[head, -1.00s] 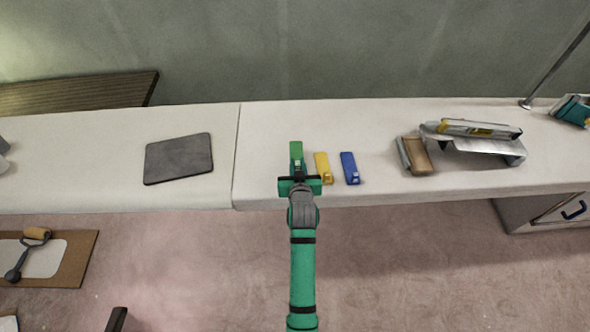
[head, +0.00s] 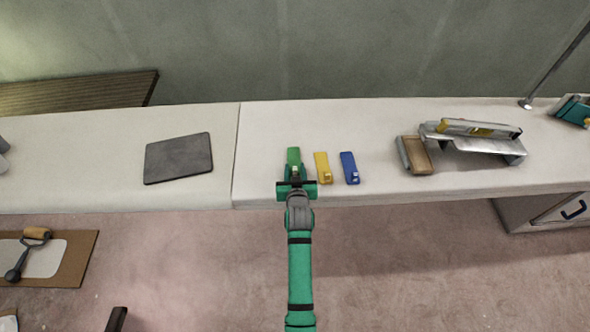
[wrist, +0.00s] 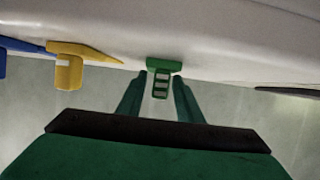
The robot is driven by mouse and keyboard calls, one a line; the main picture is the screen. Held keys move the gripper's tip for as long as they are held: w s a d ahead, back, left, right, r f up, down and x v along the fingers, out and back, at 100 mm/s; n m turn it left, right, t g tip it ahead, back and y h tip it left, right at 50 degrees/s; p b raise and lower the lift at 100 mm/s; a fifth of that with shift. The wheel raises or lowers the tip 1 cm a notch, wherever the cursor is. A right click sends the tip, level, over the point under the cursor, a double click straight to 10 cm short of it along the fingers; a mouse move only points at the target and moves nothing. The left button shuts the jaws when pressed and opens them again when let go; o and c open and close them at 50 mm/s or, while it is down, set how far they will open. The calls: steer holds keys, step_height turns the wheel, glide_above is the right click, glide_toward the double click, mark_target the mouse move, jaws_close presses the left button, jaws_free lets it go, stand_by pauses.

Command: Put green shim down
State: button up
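The green shim (head: 293,157) lies on the white counter, left of the yellow shim. In the wrist view its end and slotted tab (wrist: 161,86) show between my fingers. My gripper (head: 295,176) is at the near end of the green shim. In the wrist view my gripper (wrist: 162,78) has its fingers on either side of the tab, with a narrow gap at each side, so it looks open around it. The yellow shim (head: 321,165) and the blue shim (head: 348,165) lie in a row to its right.
The white counter (head: 270,125) has a seam left of the green shim. A dark grey pad (head: 179,158) lies further left. A wood-faced block (head: 415,155) and a metal bracket with a level (head: 480,135) stand to the right. The counter's front edge is close.

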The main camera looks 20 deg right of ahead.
steer(key=shift+r, duration=0.15)
steer(key=v, duration=1.2)
steer(key=s+a+f+n+t+y, duration=0.1)
steer(key=s+a, duration=0.4)
steer(key=s, duration=0.5)
steer(key=s+a+f+n+y, duration=0.1)
steer(key=s+a, duration=0.4)
steer(key=s, duration=0.5)
steer(key=s+a+r+y, duration=0.1)
steer(key=s+a+r, duration=0.2)
steer(key=s, duration=0.4)
steer(key=s+a+r+n+t, duration=0.1)
steer(key=s+a+r, duration=0.2)
steer(key=s+r, duration=0.2)
steer(key=s, duration=0.2)
steer(key=shift+s+a+r+y, duration=0.25)
steer(key=shift+a+y, duration=0.1)
steer(key=shift+y, duration=0.05)
